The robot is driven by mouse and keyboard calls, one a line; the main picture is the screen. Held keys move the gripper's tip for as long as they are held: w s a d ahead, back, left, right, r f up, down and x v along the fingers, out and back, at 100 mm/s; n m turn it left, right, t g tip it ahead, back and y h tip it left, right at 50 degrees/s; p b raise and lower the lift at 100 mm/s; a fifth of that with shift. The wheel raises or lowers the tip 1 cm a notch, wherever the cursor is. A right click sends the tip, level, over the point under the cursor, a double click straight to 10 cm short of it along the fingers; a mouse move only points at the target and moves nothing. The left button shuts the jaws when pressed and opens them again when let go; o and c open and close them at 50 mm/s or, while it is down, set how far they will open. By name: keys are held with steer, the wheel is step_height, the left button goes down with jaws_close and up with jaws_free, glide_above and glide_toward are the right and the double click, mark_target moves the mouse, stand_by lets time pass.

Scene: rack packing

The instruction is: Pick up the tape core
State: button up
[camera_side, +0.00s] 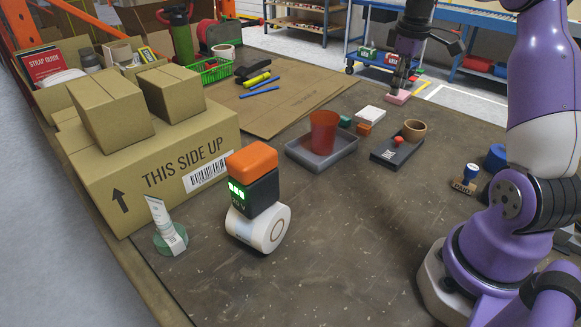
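A short brown cardboard-like ring (415,130), which looks like the tape core, stands upright at the back end of a dark flat tray (384,155). A small red round piece (398,141) sits in front of it on the same tray. My gripper (396,90) points down behind the ring, at the far edge of the table. A pink block (398,97) is right at its fingertips; whether they touch it is unclear. The fingers are small and dark, so I cannot tell their opening.
A grey tray (322,163) with a red cup (323,132) stands left of the dark tray. White (370,114) and orange (364,129) blocks lie between them. A stamp (466,178) is at right. An orange-and-black block (252,180) rests on a white roll (258,229).

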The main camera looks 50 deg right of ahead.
steer(key=s+d+f, duration=0.3)
steer(key=d+f, duration=0.1)
steer(key=d, duration=0.3)
glide_above(412, 131)
steer(key=shift+g+y, duration=0.4)
steer(key=f, duration=0.5)
steer(key=shift+w+d, duration=0.1)
steer(key=shift+w, duration=0.15)
steer(key=f, duration=0.6)
steer(key=shift+s, duration=0.3)
steer(key=shift+r, duration=0.1)
jaws_close()
